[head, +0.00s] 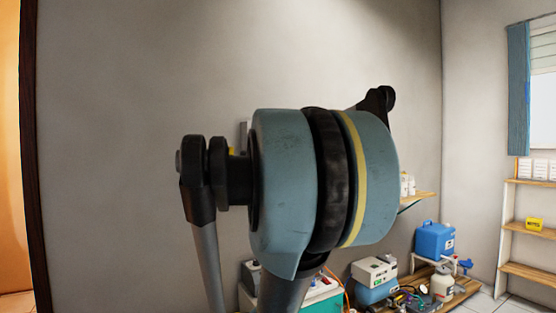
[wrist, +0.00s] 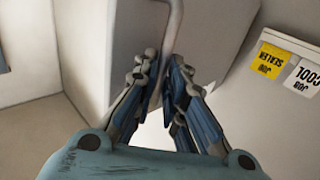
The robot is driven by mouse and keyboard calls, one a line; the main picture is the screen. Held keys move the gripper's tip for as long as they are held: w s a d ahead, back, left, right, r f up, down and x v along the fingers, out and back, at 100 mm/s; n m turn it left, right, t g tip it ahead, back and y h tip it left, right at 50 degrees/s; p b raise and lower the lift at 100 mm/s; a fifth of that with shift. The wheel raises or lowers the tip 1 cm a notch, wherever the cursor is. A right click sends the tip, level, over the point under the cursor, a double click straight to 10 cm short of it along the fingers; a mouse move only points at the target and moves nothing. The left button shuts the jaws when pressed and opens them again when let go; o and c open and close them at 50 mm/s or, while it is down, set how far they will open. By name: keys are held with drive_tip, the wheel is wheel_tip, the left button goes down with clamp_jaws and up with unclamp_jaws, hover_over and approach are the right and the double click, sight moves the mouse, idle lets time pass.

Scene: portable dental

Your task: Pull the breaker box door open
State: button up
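The breaker box (wrist: 112,45) shows in the wrist view as a plain grey box on the wall, at the upper middle. A slim grey bar handle (wrist: 175,18) runs down its face and bends in between my fingers. My gripper (wrist: 162,72) has its blue-and-grey fingers drawn in on both sides of this bar, with no clear gap visible. The door's edge is hard to make out, and I see no clear opening. In the head view my arm's large joint hides the gripper and nearly all of the box.
A white box with yellow and white labels (wrist: 295,50) is at the right in the wrist view. In the head view, a blue container (head: 434,240) and equipment stand on a low wooden shelf at lower right. A small wall shelf (head: 412,199) sits behind my arm.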

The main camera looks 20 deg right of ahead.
drive_tip(key=shift+o, duration=1.4)
drive_tip(key=shift+w+f, duration=0.35)
drive_tip(key=shift+w, duration=0.25)
drive_tip(key=shift+w+f, duration=0.3)
drive_tip(key=shift+w, duration=0.3)
drive_tip(key=v, duration=1.3)
drive_tip(key=shift+s+d+r, duration=0.2)
drive_tip(key=shift+d+r, duration=0.05)
drive_tip(key=shift+r, duration=0.1)
